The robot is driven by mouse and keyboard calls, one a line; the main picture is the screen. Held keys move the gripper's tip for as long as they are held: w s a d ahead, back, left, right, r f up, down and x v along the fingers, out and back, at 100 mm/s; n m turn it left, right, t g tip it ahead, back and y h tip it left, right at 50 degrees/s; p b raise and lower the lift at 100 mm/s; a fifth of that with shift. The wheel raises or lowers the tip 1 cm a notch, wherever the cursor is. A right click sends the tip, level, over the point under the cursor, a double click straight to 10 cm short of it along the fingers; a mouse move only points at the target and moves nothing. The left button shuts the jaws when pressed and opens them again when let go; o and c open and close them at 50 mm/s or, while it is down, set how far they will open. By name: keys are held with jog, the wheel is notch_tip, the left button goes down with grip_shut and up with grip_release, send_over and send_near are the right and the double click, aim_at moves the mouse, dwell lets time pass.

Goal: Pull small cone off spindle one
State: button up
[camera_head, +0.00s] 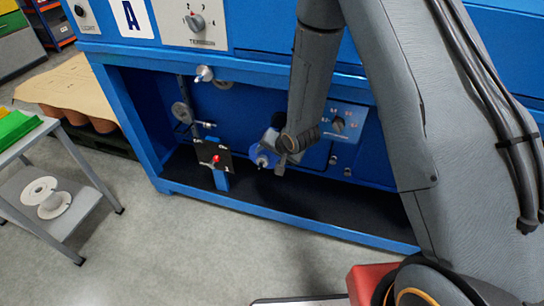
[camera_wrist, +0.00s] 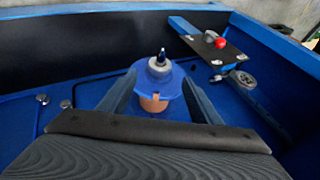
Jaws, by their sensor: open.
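In the wrist view a spindle stands up between my fingers, with a small grey cone-like cap (camera_wrist: 159,67) near its dark tip. Below it is a round blue piece (camera_wrist: 172,88) with a copper-coloured part (camera_wrist: 152,103) on the near side. My gripper (camera_wrist: 160,92) is open, with one finger on each side of the blue piece; I cannot tell whether they touch it. In the head view the blue piece (camera_head: 262,158) shows low in the blue bay, and my gripper (camera_head: 277,152) is beside it, mostly hidden by my arm.
A black plate with a red knob (camera_head: 215,161) stands left of the spindle and also shows in the wrist view (camera_wrist: 220,42). A grey wheel (camera_wrist: 242,79) is near it. The blue cabinet's front sill (camera_head: 290,222) borders the bay. A cart with white spools (camera_head: 53,203) stands at left.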

aim_at(265, 160)
jog(key=x, duration=0.6)
jog(key=shift+w+f+b, duration=0.15)
jog(key=shift+f+b, duration=0.1)
jog(key=shift+b, duration=0.15)
jog(key=c, duration=1.2)
jog(key=shift+s+a+p, duration=0.25)
jog(key=shift+s+p, duration=0.1)
jog(key=shift+s, duration=0.25)
jog(key=shift+s+a+p, duration=0.25)
jog(key=shift+s+p, duration=0.15)
jog(key=shift+s, duration=0.25)
jog(key=shift+s+a+p, duration=0.2)
jog(key=shift+s+p, duration=0.15)
jog(key=shift+s, duration=0.25)
jog(key=shift+s+a+p, duration=0.3)
jog(key=shift+s+p, duration=0.1)
jog(key=shift+s, duration=0.35)
jog(key=shift+s+a+p, duration=0.25)
jog(key=shift+s+p, duration=0.1)
jog(key=shift+s, duration=0.4)
jog(key=shift+s, duration=0.1)
jog(key=shift+s+a, duration=0.15)
jog(key=shift+s, duration=0.15)
